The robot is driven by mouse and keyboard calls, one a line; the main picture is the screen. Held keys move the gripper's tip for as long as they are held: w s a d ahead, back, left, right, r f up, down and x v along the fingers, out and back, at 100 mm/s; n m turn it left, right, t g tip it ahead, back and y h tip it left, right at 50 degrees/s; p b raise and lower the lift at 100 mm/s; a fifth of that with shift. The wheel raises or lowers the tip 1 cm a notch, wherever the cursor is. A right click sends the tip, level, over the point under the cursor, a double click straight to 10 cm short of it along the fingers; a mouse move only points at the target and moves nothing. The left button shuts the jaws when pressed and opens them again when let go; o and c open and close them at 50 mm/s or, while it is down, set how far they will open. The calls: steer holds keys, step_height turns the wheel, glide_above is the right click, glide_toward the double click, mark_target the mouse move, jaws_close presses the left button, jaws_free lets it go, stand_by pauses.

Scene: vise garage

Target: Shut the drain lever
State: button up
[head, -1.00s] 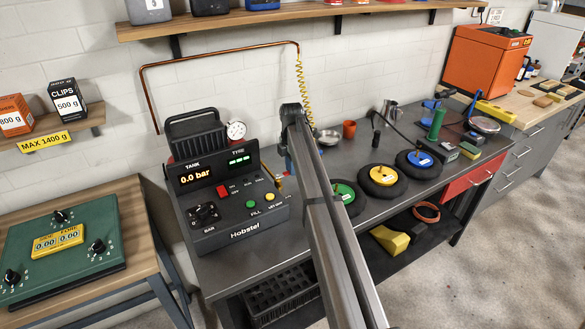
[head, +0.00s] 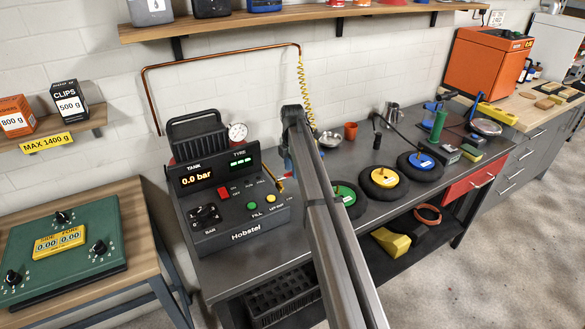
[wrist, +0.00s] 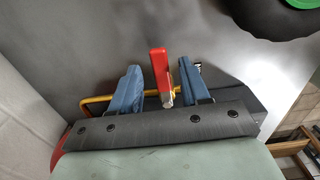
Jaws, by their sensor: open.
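In the wrist view, a red lever handle (wrist: 160,70) stands up between the two blue fingers of my gripper (wrist: 159,66). I take it to be the drain lever. The fingers are apart, with a visible gap on both sides of the handle. A yellow pipe (wrist: 98,101) runs behind the fingers, close to the lever's lower end.
The grey bench top (head: 235,277) carries wheels with green, yellow and blue (head: 423,162) hubs right of my arm. In the wrist view, a dark tyre (wrist: 265,18) lies at upper right. A copper pipe (head: 220,54) and yellow coil (head: 305,90) run along the wall.

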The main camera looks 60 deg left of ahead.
step_height(320, 180, up, 14)
stand_by(0.7)
steer(key=shift+f, duration=0.1)
stand_by(0.4)
